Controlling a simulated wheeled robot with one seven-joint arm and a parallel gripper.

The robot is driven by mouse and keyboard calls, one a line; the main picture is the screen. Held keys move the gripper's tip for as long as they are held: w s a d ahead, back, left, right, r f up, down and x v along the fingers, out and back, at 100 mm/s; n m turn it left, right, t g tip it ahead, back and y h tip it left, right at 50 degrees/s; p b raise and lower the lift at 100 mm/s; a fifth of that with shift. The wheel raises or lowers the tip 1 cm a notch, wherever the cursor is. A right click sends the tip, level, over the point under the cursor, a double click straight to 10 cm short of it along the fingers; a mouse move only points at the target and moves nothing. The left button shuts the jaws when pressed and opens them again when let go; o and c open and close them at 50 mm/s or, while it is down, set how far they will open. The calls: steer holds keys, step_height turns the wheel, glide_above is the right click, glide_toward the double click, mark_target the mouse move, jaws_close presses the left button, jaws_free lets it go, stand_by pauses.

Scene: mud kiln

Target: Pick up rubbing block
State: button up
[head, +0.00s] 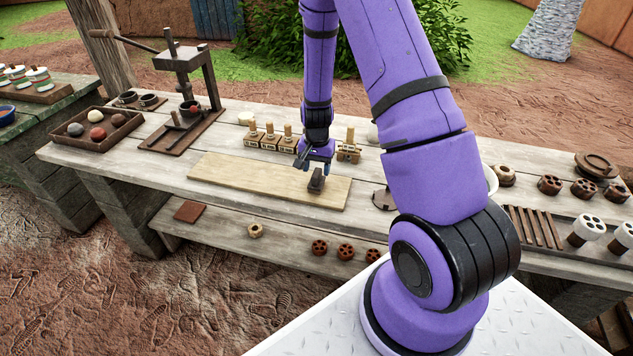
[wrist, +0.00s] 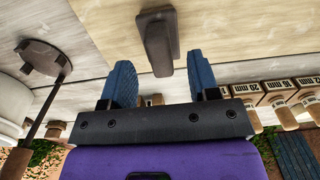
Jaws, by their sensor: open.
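The rubbing block seems to be the small dark block with a raised grip (head: 317,184), standing on the pale wooden board (head: 235,180) on the workbench. In the wrist view the block (wrist: 158,40) is ahead of my fingers, centred between their lines. My gripper (head: 314,165) is above and just behind the block in the head view. In the wrist view my gripper (wrist: 163,80) has its two blue fingers apart, with nothing between them. A gap shows between fingertips and block, though its depth is hard to judge.
Several stamps with wooden handles (head: 269,138) stand behind the board, and another stamp (head: 349,150) is right of my gripper. A dark round tool with a handle (wrist: 42,60) lies to the left in the wrist view. A press (head: 185,95) and ball tray (head: 97,128) stand left.

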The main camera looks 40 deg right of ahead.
mark_target(316, 172)
steer(key=shift+f, duration=1.5)
jaws_close()
steer(key=shift+w+r, duration=0.1)
step_height(316, 172, up, 10)
steer(key=shift+f, duration=0.1)
